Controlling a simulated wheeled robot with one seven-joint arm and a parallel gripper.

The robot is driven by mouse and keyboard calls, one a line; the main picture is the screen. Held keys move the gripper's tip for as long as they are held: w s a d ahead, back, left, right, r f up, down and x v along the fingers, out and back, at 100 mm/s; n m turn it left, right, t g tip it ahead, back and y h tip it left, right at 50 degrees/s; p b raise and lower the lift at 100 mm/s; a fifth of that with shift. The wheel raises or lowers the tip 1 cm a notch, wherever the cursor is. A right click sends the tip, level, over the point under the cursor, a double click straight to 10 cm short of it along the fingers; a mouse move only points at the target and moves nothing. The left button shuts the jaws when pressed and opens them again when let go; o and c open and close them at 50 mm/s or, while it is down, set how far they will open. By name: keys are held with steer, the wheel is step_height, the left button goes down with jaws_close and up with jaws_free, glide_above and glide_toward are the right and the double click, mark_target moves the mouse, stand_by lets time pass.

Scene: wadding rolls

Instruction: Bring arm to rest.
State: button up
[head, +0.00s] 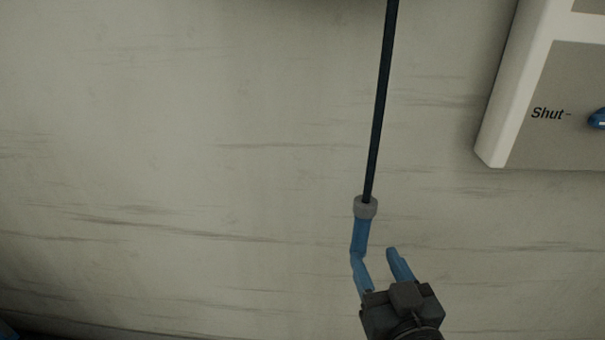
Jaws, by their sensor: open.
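My gripper (379,257) is at the lower right of the middle in the head view, with its two blue fingers apart and pointing up. The left fingertip overlaps the lower end of a thin dark rod (379,105), which ends in a grey collar (366,207) and a blue tip (359,236). I cannot tell whether finger and tip touch. No object shows between the fingers. The rest of my arm is mostly out of view below.
A pale streaked surface (180,150) fills most of the view. A white-framed panel (497,110) marked "Shut" stands at the upper right, with a blue part (597,118) cut by the edge. The left side shows free room.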

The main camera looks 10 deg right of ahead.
steer(key=s+f+g+y, duration=0.1)
steer(key=s+f, duration=0.4)
steer(key=s, duration=0.9)
steer(key=s+d+r+n+g, duration=0.1)
steer(key=s+r+g, duration=0.15)
steer(key=s, duration=1.65)
step_height(320, 180, up, 14)
steer(key=p, duration=1.4)
steer(key=shift+w+r+y, duration=0.15)
steer(key=shift+y, duration=0.15)
